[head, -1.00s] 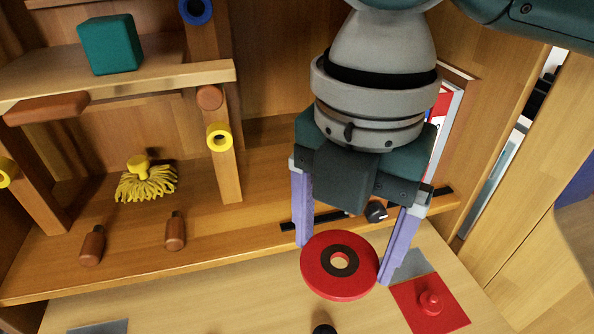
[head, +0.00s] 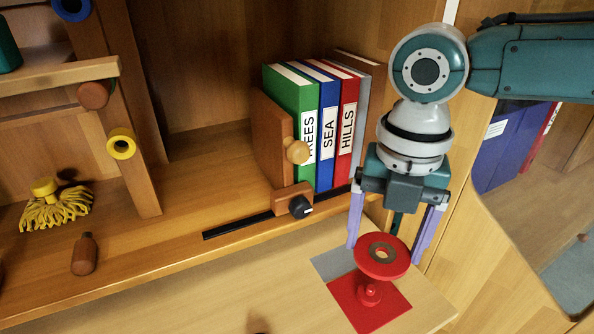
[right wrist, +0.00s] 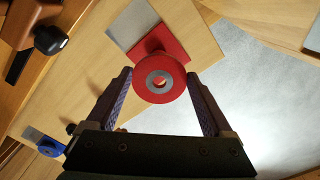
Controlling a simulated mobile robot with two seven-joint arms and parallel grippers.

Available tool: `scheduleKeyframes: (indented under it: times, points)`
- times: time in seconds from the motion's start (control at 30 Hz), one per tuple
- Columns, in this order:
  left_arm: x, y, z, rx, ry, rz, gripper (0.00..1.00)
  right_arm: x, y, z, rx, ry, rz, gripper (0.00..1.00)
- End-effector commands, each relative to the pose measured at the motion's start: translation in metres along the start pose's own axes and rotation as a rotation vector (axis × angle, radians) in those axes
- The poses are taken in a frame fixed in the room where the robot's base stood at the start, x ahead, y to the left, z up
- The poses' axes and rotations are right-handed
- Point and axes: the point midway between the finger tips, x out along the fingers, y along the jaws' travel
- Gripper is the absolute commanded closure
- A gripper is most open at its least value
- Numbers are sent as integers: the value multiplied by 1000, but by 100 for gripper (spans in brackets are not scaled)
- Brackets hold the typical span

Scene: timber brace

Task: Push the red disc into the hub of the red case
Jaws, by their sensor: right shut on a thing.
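The red disc (head: 384,271) is a flat ring with a dark inner ring and a central hole. My right gripper (head: 384,254) is shut on it, with one finger at each side of its rim; the disc also shows between the fingers in the right wrist view (right wrist: 160,95). Below it stands a red round knobbed piece (head: 369,293) on a red square (head: 345,299), which looks like the red case's place. In the head view the disc appears just above the knob and partly overlaps it; the exact gap cannot be told. My left gripper is out of view.
A grey square (head: 334,263) lies beside the red one. Behind are green (head: 287,115), blue and red books, a wooden bookend (head: 272,140) and a black knob (head: 300,207) by a dark slot. A yellow mop head (head: 55,208) lies at left.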

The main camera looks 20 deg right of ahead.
Motion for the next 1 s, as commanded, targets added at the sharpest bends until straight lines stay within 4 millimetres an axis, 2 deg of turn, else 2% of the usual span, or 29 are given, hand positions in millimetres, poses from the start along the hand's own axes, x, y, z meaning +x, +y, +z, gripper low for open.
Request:
scheduleKeyframes:
  times: [0.43,0.8,1.0]
  points:
    - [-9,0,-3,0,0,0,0,-1,0,-1,0,1,-1,67]
    - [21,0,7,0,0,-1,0,41,0,-1,2,1,-1,67]
    - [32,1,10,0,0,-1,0,57,1,-1,1,1,0,67]
